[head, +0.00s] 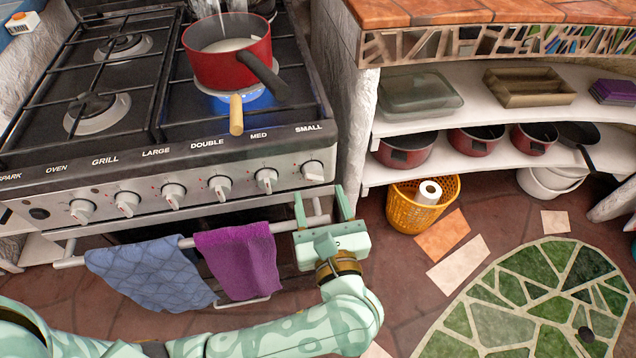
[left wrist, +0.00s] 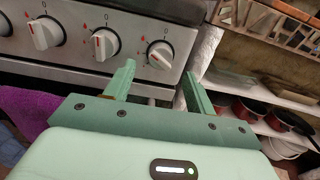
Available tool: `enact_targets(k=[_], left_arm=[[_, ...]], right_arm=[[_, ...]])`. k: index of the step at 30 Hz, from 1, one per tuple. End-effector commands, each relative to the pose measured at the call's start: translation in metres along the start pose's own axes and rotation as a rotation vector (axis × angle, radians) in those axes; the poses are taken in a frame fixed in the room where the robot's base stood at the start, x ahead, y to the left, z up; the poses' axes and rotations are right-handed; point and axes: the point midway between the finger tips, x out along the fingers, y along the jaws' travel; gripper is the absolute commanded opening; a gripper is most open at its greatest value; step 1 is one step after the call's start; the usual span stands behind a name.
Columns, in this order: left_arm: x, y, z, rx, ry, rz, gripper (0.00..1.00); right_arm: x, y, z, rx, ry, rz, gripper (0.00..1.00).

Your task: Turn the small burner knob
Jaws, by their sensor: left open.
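The small burner knob (head: 313,171) is the rightmost white knob on the stove's front panel, under the label SMALL. It also shows in the left wrist view (left wrist: 160,54), just beyond and between the fingertips. My left gripper (head: 320,203) is open and empty, a little below and in front of this knob, and apart from it. Its two fingers also show in the left wrist view (left wrist: 158,80), pointing toward the panel. My right gripper is not in view.
Other knobs, such as the MED knob (head: 266,181), sit to the left. A red pot (head: 222,66) stands on the stove with its handle toward the front. A blue towel (head: 150,272) and a purple towel (head: 238,260) hang on the oven rail. Shelves with red pots (head: 402,150) stand right.

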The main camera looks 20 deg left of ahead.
Motion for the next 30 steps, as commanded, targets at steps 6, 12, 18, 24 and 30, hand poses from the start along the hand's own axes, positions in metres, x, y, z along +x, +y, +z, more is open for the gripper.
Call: enact_targets(k=[6,12,18,24,30], left_arm=[[0.034,0.0,-0.002,0.002,-0.001,0.0,0.55],[0.043,0.0,0.0,0.002,-0.001,-0.001,0.55],[0.043,0.0,0.001,0.002,-0.001,0.0,0.55],[0.042,0.0,0.0,0.002,0.0,0.0,0.11],[0.042,0.0,0.0,0.009,0.0,0.0,0.11]], right_arm=[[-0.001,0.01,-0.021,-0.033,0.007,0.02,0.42],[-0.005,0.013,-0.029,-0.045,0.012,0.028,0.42],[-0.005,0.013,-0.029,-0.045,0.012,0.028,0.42],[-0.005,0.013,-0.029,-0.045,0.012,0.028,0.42],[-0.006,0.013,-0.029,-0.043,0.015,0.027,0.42]])
